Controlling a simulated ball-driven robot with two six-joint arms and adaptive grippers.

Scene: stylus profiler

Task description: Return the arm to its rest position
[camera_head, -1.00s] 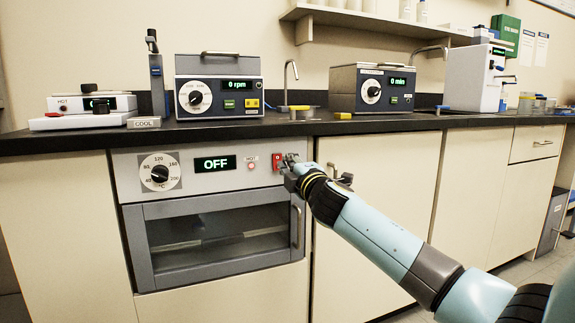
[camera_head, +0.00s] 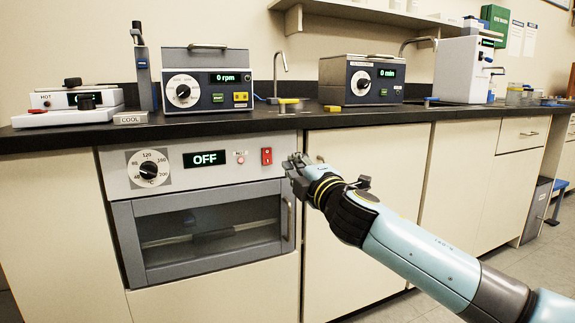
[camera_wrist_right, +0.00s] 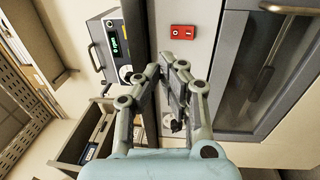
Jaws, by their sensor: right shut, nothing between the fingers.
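My right gripper (camera_head: 294,165) is shut and empty. In the head view it hangs in front of the cabinet front, just right of and a little below the red power switch (camera_head: 266,156), apart from it. In the right wrist view the shut fingers (camera_wrist_right: 174,75) show in the middle, and the red switch (camera_wrist_right: 183,32) lies beyond them. The oven (camera_head: 208,205) is built in under the counter; its display (camera_head: 206,158) reads OFF and its glass door is closed. My left gripper is not in view.
The black counter (camera_head: 300,122) runs above the oven. It bears a device reading 0 rpm (camera_head: 208,80), a device reading 0 min (camera_head: 361,79), a hot plate (camera_head: 70,103) and a white instrument (camera_head: 465,70). The oven door handle (camera_head: 288,220) sticks out below my gripper. Floor at lower right is clear.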

